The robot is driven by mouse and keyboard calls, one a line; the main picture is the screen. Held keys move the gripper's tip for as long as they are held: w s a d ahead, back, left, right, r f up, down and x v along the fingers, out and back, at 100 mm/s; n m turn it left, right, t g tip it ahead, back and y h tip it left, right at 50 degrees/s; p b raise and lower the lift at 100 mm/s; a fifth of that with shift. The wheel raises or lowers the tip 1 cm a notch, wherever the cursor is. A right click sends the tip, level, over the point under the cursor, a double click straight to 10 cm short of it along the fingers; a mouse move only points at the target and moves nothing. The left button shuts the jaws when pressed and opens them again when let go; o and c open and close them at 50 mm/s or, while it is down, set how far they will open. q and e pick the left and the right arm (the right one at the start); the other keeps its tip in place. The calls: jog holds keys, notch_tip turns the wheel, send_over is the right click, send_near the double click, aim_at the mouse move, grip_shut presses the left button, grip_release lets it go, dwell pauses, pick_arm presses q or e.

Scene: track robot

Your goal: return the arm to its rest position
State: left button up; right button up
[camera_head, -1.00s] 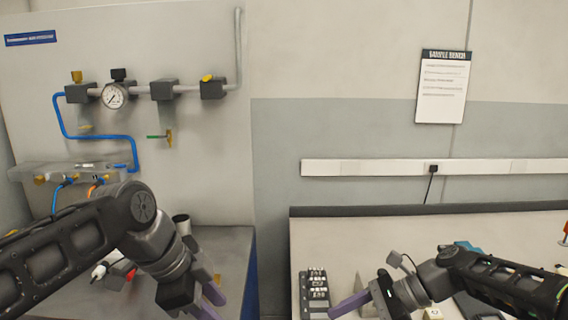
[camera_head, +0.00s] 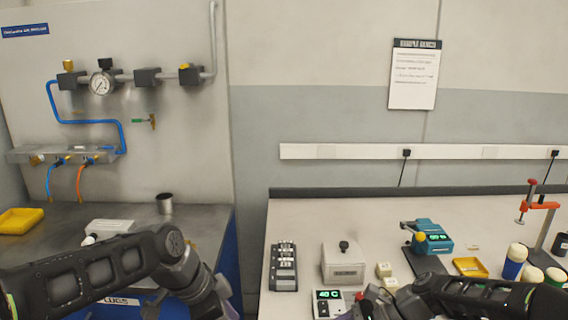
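My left arm comes in from the lower left, low over the front of the steel bench. Its gripper (camera_head: 226,304) is at the bottom edge, near the gap between the two benches, and its fingers are mostly cut off. My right arm lies low at the lower right, over the front of the white bench. Its gripper (camera_head: 350,311) is at the bottom edge beside a small box with a green display (camera_head: 328,303). Its fingertips are largely out of the picture. I see nothing held in either gripper, but the fingers are not clear.
The white bench (camera_head: 310,222) holds a dark keypad device (camera_head: 284,267), a grey-white box (camera_head: 343,264), a teal device (camera_head: 432,237), bottles and a red clamp stand (camera_head: 538,206).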

pick_arm(q)
jog(key=s+d+f+n+g, duration=0.15)
jog(key=f+n, duration=0.25)
jog(key=f, duration=0.8)
jog(key=s+d+f+n+t, duration=0.1)
jog(key=s+f+n, duration=0.2)
jog(key=f, duration=1)
pick_arm(e)
jog(key=s+a+f+n+h, duration=0.2)
jog(key=s+f+n, duration=0.15)
jog(key=f, duration=0.65)
jog(key=s+a+f+n+h, duration=0.1)
jog(key=s+f+n, duration=0.3)
jog(key=f, duration=0.6)
pick_arm(q)
jog(key=s+f+n+g, duration=0.1)
jog(key=s+f+n, duration=0.7)
jog(key=s+f, duration=0.7)
jog(key=shift+s+n, duration=0.3)
jog(key=shift+s, duration=0.3)
pick_arm(e)
jog(key=s+f+n+h, duration=0.2)
jog(key=s+f+n, duration=0.5)
jog(key=s+f, duration=0.3)
jog(key=s, duration=0.4)
jog(key=shift+s+h, duration=0.3)
jog(key=shift+s, duration=0.1)
